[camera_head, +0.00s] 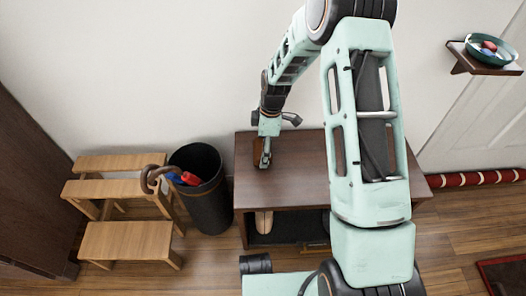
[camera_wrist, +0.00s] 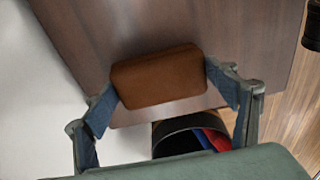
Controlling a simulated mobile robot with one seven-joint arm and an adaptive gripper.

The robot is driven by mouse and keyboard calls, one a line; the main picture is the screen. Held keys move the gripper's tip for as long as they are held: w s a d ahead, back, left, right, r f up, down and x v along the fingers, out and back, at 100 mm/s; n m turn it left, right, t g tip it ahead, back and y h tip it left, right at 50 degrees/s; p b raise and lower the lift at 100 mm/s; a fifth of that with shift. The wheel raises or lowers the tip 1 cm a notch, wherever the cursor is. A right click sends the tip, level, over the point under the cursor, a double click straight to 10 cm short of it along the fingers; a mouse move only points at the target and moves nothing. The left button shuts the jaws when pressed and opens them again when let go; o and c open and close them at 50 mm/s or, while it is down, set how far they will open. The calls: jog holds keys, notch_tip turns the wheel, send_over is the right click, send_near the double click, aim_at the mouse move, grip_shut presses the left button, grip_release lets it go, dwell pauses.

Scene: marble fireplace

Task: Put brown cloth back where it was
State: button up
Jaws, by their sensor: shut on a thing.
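The brown cloth (camera_wrist: 158,77) is a small, thick, rounded block in the wrist view. My gripper (camera_wrist: 160,84) is shut on it, with one finger pressed against each of its short sides. The cloth is at the edge of the dark wooden bench (camera_wrist: 110,30); I cannot tell whether it touches the top. In the head view my gripper (camera_head: 263,158) points down at the left end of the bench (camera_head: 300,175), close to the wall. The cloth is hard to make out there, mostly hidden by the fingers.
A black bin (camera_head: 208,205) with red and blue things stands just left of the bench and shows below my gripper in the wrist view. A wooden step stool (camera_head: 125,240) is further left. A wall shelf (camera_head: 485,67) holds a bowl at right. The bench's visible top looks clear.

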jog(key=shift+f, duration=0.4)
jog(key=shift+f, duration=0.2)
jog(key=o, duration=1.2)
jog(key=shift+r, duration=0.15)
jog(key=r+p, duration=0.1)
jog(key=r, duration=0.3)
jog(key=d+r+p, duration=0.1)
jog(key=r, duration=0.3)
jog(key=r+p, duration=0.1)
jog(key=r, duration=0.3)
jog(key=shift+d+p, duration=0.25)
jog(key=shift+p, duration=0.05)
